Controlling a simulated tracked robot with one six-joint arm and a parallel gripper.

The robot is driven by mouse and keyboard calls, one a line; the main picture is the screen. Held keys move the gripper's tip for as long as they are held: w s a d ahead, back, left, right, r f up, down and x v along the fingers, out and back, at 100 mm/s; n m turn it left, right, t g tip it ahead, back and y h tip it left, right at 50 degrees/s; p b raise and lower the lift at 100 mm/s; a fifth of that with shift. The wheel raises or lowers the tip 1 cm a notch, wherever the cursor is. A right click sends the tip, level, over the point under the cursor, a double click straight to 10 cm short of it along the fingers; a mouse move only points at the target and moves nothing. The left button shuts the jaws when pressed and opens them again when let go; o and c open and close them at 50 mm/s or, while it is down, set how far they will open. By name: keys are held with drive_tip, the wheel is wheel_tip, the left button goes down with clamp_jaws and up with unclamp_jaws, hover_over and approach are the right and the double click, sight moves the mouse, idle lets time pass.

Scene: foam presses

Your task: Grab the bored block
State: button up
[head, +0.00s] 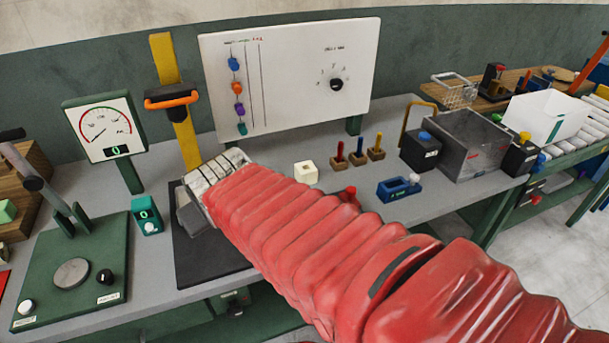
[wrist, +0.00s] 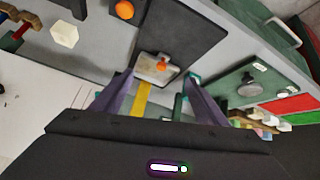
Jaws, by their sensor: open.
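The bored block (head: 306,172) is a small cream cube with a small dark spot on its top. It stands upright on the grey bench, right of the black mat, in the head view. In the wrist view the cream block (wrist: 64,35) is at the upper left, well outside the fingers. My gripper (wrist: 158,88) is open, its two purple fingers apart with nothing held between them. In the head view my gripper's end is over the black mat, left of the block and apart from it; its fingertips are hard to make out there.
Wooden pegged stands (head: 358,157) are just right of the block. A blue device (head: 399,188) lies farther right. The black mat (head: 205,262) holds a grey plate with an orange knob (wrist: 158,67). A green press (head: 75,270) and teal box (head: 147,215) stand left.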

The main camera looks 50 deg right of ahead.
drive_tip(key=w+d+f+m+h, duration=0.1)
drive_tip(key=w+d+f+h, duration=0.15)
drive_tip(key=d, duration=0.75)
drive_tip(key=m+t+h, duration=0.2)
drive_tip(key=m+t, duration=0.1)
drive_tip(key=t, duration=0.1)
approach(305, 166)
drive_tip(key=v, duration=0.4)
drive_tip(key=shift+d+r+y, duration=0.15)
drive_tip(key=shift+y, duration=0.1)
drive_tip(key=shift+s+d, duration=0.15)
drive_tip(key=shift+s, duration=0.1)
drive_tip(key=shift+x, duration=4.4)
drive_tip(key=shift+w, duration=0.1)
